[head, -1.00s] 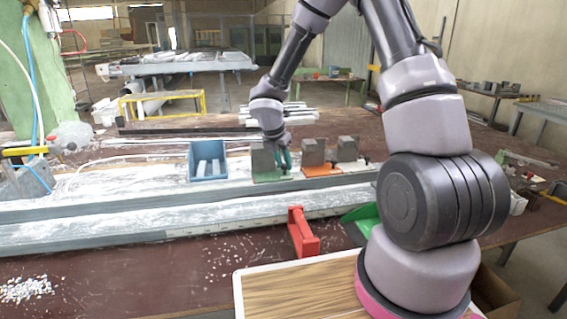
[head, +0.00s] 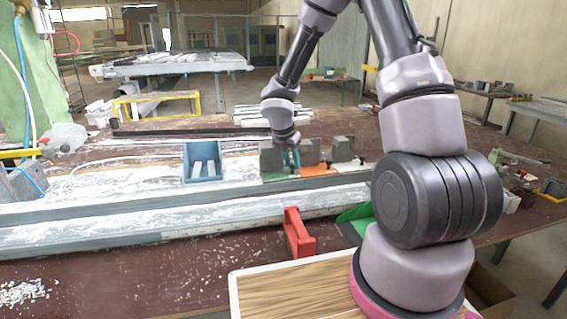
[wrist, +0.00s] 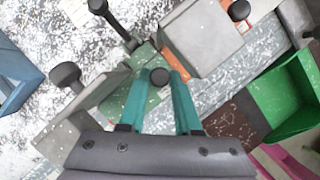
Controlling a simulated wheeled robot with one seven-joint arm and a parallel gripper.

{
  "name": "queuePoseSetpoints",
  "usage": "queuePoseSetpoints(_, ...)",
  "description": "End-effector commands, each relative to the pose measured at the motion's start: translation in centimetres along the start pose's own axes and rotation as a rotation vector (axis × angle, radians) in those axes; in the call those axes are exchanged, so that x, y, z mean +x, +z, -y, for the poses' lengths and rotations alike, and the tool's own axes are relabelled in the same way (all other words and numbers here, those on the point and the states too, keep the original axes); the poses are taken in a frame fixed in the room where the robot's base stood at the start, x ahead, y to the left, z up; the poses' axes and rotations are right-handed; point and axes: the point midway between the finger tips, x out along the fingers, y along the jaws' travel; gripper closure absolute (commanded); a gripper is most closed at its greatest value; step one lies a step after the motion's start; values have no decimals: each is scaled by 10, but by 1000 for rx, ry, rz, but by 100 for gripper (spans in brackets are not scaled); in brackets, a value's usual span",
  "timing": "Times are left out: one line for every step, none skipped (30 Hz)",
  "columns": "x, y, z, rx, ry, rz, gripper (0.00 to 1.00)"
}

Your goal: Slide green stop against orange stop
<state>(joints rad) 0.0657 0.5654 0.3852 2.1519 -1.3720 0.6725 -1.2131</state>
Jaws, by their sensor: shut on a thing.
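The green stop (head: 270,160) is a grey block on a green base, standing on the long rail. My gripper (head: 291,158) is at its right side, with teal fingers pointing down. In the wrist view the fingers (wrist: 162,92) are shut on the green stop at a small dark knob, over its green base (wrist: 134,44). The orange stop (head: 312,153), a grey block on an orange base, stands just right of it. It also shows in the wrist view (wrist: 203,38). The two bases look touching or nearly so; I cannot tell if a thin gap remains.
A third grey stop (head: 342,149) stands right of the orange one. A blue bin (head: 203,163) is on the left. A red block (head: 298,235) and a green tray (head: 357,217) lie in front of the rail. White chips (head: 28,292) lie front left.

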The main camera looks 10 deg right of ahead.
Motion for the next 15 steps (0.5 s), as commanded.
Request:
queuePoseSetpoints(0,1,1,2,-3,1,100)
queuePoseSetpoints(0,1,1,2,-3,1,100)
queuePoseSetpoints(0,1,1,2,-3,1,100)
queuePoseSetpoints(0,1,1,2,-3,1,100)
queuePoseSetpoints(0,1,1,2,-3,1,100)
queuePoseSetpoints(0,1,1,2,-3,1,57)
queuePoseSetpoints(0,1,1,2,-3,1,57)
queuePoseSetpoints(0,1,1,2,-3,1,57)
queuePoseSetpoints(0,0,1,1,-3,1,57)
queuePoseSetpoints(0,0,1,1,-3,1,57)
queuePoseSetpoints(0,0,1,1,-3,1,57)
queuePoseSetpoints(0,0,0,1,-2,1,57)
queuePoseSetpoints(0,0,0,1,-2,1,57)
queuePoseSetpoints(0,0,0,1,-2,1,57)
queuePoseSetpoints(0,0,0,1,-2,1,57)
